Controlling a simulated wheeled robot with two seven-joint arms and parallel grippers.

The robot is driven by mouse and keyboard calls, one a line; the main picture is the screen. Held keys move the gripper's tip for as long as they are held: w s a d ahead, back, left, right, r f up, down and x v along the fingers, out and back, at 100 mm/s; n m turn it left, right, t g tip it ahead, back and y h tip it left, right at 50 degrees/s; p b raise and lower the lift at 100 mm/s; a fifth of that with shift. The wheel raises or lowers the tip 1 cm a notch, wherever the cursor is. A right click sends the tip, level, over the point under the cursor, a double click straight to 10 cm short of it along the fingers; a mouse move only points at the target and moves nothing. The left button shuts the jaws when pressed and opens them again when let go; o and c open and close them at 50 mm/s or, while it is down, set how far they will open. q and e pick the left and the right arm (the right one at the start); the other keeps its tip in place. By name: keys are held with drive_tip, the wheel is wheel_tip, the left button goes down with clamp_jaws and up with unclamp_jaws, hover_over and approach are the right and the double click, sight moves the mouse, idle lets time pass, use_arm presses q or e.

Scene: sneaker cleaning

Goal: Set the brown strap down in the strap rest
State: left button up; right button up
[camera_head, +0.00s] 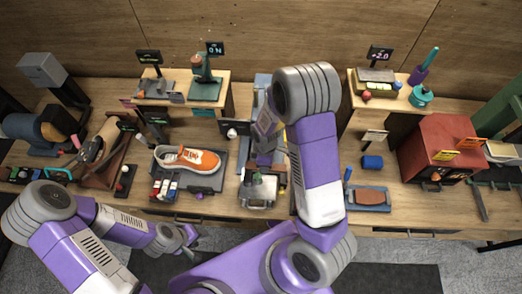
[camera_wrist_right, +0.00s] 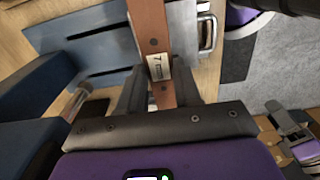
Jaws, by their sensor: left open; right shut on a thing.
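The brown strap (camera_wrist_right: 148,25) shows in the right wrist view, with a pale tag marked 7 on it. My right gripper (camera_wrist_right: 160,92) is shut on it, with a grey finger on either side. In the head view my right arm hides most of that hand and I cannot make out the strap. Beside the strap lies a blue-grey slotted panel (camera_wrist_right: 85,57); I cannot tell whether it is the strap rest. A grey metal piece with a handle (camera_wrist_right: 207,32) is close to the strap's other side. My left gripper (camera_head: 187,240) is open and empty near the table's front edge.
An orange sneaker (camera_head: 188,158) lies on a dark tray at left centre. A silver box with a handle (camera_head: 257,190) stands near the front middle. A blue tray (camera_head: 352,202) bearing a brown piece and a red-brown cabinet (camera_head: 437,150) are to the right.

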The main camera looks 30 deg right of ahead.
drive_tip(key=shift+s, duration=0.2)
drive_tip(key=shift+w+f+b, duration=0.1)
drive_tip(key=shift+f+b, duration=0.1)
drive_tip(key=shift+b, duration=0.15)
drive_tip(key=shift+f+b, duration=2.4)
drive_tip(key=shift+f, duration=0.25)
drive_tip(key=shift+f+b, duration=1.2)
drive_tip(key=shift+b, duration=0.15)
